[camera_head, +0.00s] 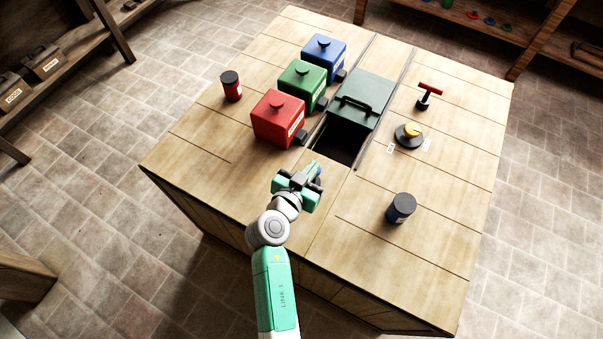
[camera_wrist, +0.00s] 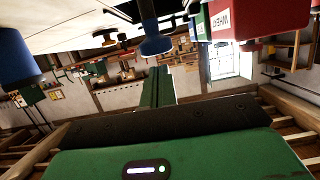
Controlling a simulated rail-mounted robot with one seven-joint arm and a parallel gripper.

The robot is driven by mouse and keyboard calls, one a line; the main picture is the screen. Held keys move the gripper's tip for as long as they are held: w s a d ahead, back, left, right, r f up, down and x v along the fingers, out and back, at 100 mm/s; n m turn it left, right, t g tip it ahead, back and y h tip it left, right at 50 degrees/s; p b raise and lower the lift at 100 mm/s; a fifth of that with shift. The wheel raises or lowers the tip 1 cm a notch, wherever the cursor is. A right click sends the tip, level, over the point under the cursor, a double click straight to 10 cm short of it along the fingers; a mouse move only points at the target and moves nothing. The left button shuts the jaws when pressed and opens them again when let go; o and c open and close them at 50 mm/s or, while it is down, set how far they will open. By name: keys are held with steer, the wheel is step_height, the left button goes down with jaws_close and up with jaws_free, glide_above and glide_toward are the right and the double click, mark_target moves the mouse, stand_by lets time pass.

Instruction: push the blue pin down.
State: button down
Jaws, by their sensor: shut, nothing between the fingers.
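The blue pin (camera_wrist: 155,38) stands out from the tabletop in the wrist view, which shows the scene upside down. It has a stem and a wide round head. In the head view only a small blue part (camera_head: 319,172) shows beside my gripper; the rest is hidden. My gripper (camera_head: 312,170) is shut and empty, over the table's near side by the dark opening. In the wrist view its green fingers (camera_wrist: 158,72) are together, with their tips close to the pin's head in the picture. I cannot tell whether they touch.
Red (camera_head: 277,118), green (camera_head: 302,85) and blue (camera_head: 324,56) lidded boxes stand beyond my gripper. A dark green lid (camera_head: 361,98) adjoins the dark opening (camera_head: 338,142). A yellow knob (camera_head: 411,130), red-handled lever (camera_head: 429,92) and blue canister (camera_head: 401,208) stand right; a red canister (camera_head: 231,86) stands left.

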steer(key=s+a+r+p, duration=0.1)
steer(key=s+a+r, duration=0.2)
steer(key=s+r, duration=0.2)
steer(key=v, duration=0.3)
steer(key=shift+s+d, duration=0.15)
steer(key=shift+s, duration=0.3)
steer(key=shift+f, duration=0.1)
steer(key=w+d+r+t+y, duration=0.1)
steer(key=w+d+r+t, duration=0.1)
steer(key=r, duration=1.2)
steer(key=w+d+r+t+y, duration=0.1)
steer(key=w+r+t, duration=0.15)
steer(key=r, duration=1.15)
steer(key=s+d+r+n+t+y+p, duration=0.1)
steer(key=s+r+n+t, duration=0.1)
steer(key=s+r, duration=0.5)
steer(key=s+r+n+t+y+p, duration=0.1)
steer(key=s+r+t+y, duration=0.15)
steer(key=r, duration=0.95)
steer(key=s+d+r+n+t+p, duration=0.1)
steer(key=s+r+n+t, duration=0.15)
steer(key=s+r, duration=0.45)
steer(key=w+r+p, duration=0.3)
steer(key=r+p, duration=2)
steer(key=r, duration=0.2)
steer(key=shift+a+y+p, duration=0.25)
steer(key=shift+y+p, duration=0.05)
steer(key=shift+y, duration=0.05)
